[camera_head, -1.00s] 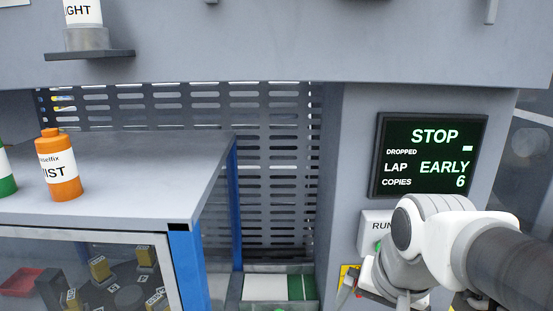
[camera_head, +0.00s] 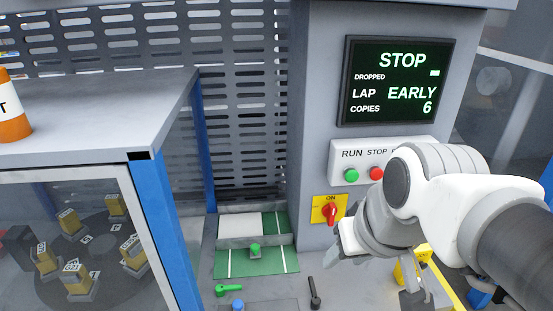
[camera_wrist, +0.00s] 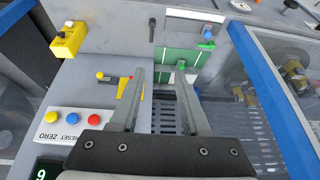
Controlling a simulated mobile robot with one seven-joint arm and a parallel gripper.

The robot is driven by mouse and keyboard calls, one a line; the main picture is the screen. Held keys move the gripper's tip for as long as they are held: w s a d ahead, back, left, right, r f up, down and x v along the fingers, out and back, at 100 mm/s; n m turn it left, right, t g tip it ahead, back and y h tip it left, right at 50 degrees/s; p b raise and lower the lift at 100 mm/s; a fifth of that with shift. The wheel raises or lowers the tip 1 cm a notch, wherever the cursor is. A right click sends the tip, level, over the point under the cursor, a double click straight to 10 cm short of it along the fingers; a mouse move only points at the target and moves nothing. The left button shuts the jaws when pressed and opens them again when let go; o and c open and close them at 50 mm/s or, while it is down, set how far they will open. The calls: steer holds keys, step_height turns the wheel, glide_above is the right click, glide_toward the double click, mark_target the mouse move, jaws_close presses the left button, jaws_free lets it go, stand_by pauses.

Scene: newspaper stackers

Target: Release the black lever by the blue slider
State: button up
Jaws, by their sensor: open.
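The black lever (camera_head: 314,293) stands on the grey deck near the bottom edge of the head view. It also shows at the top of the wrist view (camera_wrist: 152,30). The blue slider (camera_head: 238,306) is to its left, partly cut off by the frame edge; its blue knob (camera_wrist: 207,34) shows in the wrist view. My gripper (camera_wrist: 160,70) is open and empty, its two fingers apart. In the head view my gripper (camera_head: 347,255) is right of and above the black lever, apart from it, and partly hidden by my wrist.
A green lever (camera_head: 229,289) lies near the blue slider, and a green knob (camera_head: 255,251) is on a green plate. A red switch (camera_head: 330,212) sits on a yellow panel. A yellow box (camera_wrist: 68,40) and a glass-sided cabinet (camera_head: 160,230) flank the deck.

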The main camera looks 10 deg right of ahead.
steer(key=shift+g+y, duration=0.6)
steer(key=shift+y, duration=0.1)
steer(key=w+f+b, duration=0.1)
steer(key=f, duration=0.1)
steer(key=w+d+f+b, duration=0.1)
steer(key=f, duration=0.1)
steer(key=w+f+b, duration=0.1)
steer(key=f+b, duration=0.1)
steer(key=shift+w+d+f, duration=0.1)
steer(key=shift+d+f, duration=0.05)
steer(key=shift+f, duration=0.05)
jaws_close()
steer(key=w+d+f+y+b, duration=0.2)
steer(key=w+d+f+b, duration=0.3)
steer(key=f, duration=0.4)
steer(key=w+d+f+n+y+b, duration=0.1)
steer(key=w+d+f+b, duration=0.4)
steer(key=f, duration=0.4)
steer(key=shift+w+d+t+y+b, duration=0.15)
steer(key=shift+d+t+y+b, duration=0.25)
steer(key=shift+d+b, duration=0.5)
steer(key=shift+d, duration=0.15)
